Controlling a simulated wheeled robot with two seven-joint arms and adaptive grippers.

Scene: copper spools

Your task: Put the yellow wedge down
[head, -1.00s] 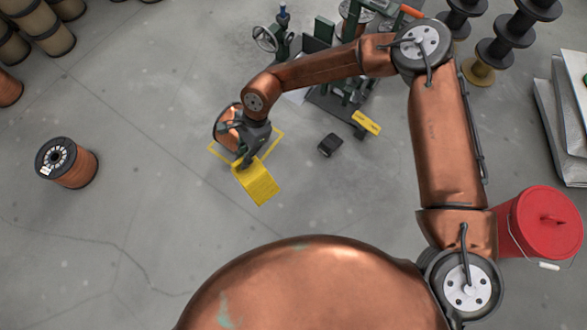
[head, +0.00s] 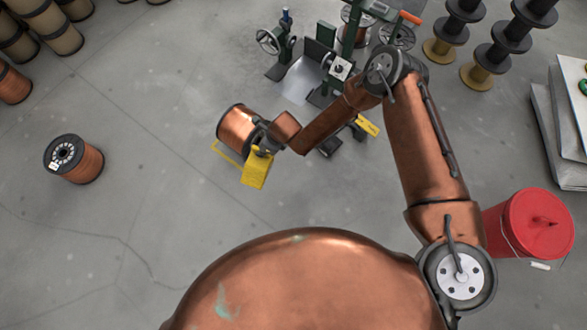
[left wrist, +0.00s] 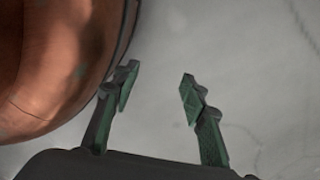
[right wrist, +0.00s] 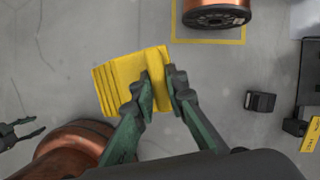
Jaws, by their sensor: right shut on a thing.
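The yellow wedge (head: 256,170) is a ribbed yellow block near the centre of the head view. It also shows large in the right wrist view (right wrist: 120,82). My right gripper (right wrist: 161,84) is shut on a raised part of the wedge, with one finger on each side. I cannot tell whether the wedge touches the floor. A copper spool (head: 237,128) lies just beyond it, inside a yellow floor outline (right wrist: 210,41). My left gripper (left wrist: 157,90) is open and empty over bare floor; the head view does not show it.
A small black block (right wrist: 260,101) lies right of the wedge. Another copper spool (head: 84,163) lies on the floor at left. A green machine (head: 330,65) stands at the back, and a red bucket (head: 530,222) at right. Floor left and near the wedge is clear.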

